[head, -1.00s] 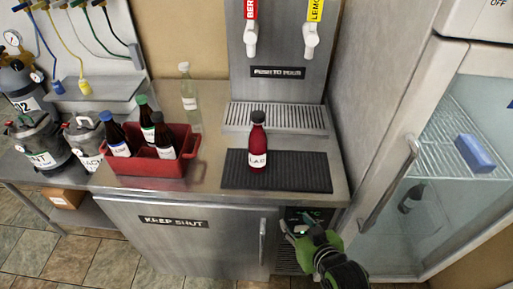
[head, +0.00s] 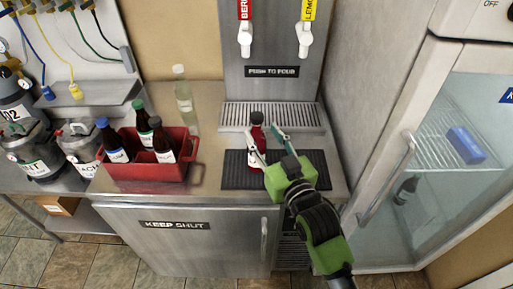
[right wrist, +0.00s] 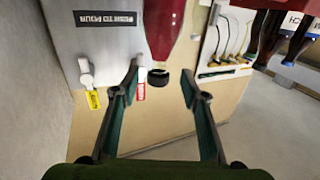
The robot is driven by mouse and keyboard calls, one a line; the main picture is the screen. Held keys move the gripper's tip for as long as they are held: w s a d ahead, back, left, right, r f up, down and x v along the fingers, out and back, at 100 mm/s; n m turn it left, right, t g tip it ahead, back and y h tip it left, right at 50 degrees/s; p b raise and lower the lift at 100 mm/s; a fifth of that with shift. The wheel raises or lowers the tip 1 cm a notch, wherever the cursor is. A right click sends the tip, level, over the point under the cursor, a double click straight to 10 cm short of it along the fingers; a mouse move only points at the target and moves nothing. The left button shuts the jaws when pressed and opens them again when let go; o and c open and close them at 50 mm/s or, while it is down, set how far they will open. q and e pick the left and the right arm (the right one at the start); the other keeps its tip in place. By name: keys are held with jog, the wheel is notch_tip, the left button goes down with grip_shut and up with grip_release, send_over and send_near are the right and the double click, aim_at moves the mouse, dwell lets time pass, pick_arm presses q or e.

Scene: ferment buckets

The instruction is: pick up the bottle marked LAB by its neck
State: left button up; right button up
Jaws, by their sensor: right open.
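The red bottle marked LAB (head: 257,133), with a black cap, stands upright on the black mat (head: 234,178) below the taps. My right gripper (head: 264,138) is open at the bottle, its fingers in front of it and hiding part of its body and label. In the right wrist view, which looks upside down, the bottle's cap and neck (right wrist: 158,76) show between the two spread fingertips of the right gripper (right wrist: 160,74). I see a gap on each side. My left gripper is not in view.
A red crate (head: 147,174) with several dark bottles stands left of the mat. A clear bottle (head: 183,92) stands behind it. The tap tower (head: 273,90) and drip grille (head: 275,116) are behind the LAB bottle. A glass-door fridge (head: 430,190) is at the right.

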aim_at(259, 128)
jog(key=shift+w+a, duration=0.15)
jog(key=shift+w, duration=0.3)
jog(key=shift+f+p+x, duration=0.2)
jog(key=shift+p+x, duration=0.25)
jog(key=shift+x, duration=0.7)
jog(key=shift+f+p+x, duration=0.2)
jog(key=shift+p+x, duration=0.25)
jog(key=shift+x, duration=0.7)
jog(key=shift+c, duration=0.4)
grip_shut()
jog(key=shift+r, duration=0.15)
